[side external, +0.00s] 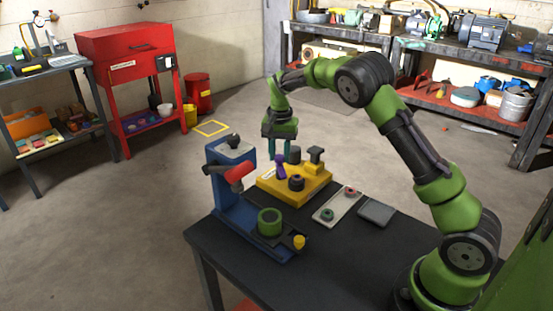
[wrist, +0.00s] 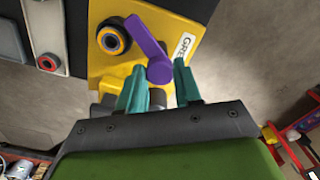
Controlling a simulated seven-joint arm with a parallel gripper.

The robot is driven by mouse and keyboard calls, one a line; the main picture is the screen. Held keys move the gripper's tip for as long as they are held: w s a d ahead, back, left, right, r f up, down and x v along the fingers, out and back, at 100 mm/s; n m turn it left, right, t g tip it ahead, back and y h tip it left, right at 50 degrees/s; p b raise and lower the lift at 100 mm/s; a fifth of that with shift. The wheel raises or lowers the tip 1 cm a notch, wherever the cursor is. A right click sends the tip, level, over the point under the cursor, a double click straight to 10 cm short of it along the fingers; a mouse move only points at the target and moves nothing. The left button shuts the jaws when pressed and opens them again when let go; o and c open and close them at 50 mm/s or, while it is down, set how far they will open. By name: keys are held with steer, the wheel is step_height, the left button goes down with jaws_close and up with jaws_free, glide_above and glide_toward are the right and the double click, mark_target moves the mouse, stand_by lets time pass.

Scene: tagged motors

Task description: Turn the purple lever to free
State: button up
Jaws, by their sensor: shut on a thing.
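The purple lever (side external: 281,170) stands on the yellow base (side external: 267,190) on the dark table. In the wrist view the lever (wrist: 147,36) slants from upper left down to a rounded end between my fingertips, over the yellow base (wrist: 112,72). My gripper (side external: 280,158) points down over the base, and its teal fingers (wrist: 160,75) are closed around the lever's rounded end. A white label with partly hidden lettering (wrist: 183,46) is beside the lever. The finger contact is small in the side view.
A black knob (side external: 296,183) and a dark T-shaped post (side external: 316,154) stand close on the base. The table front is clear.

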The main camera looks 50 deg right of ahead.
mark_target(280, 156)
steer(key=m, duration=0.5)
steer(key=shift+m, duration=0.3)
steer(key=m, duration=0.4)
steer(key=shift+m, duration=0.4)
steer(key=o, duration=1)
steer(key=shift+o, duration=0.2)
steer(key=shift+r, duration=0.1)
step_height(280, 156, up, 17)
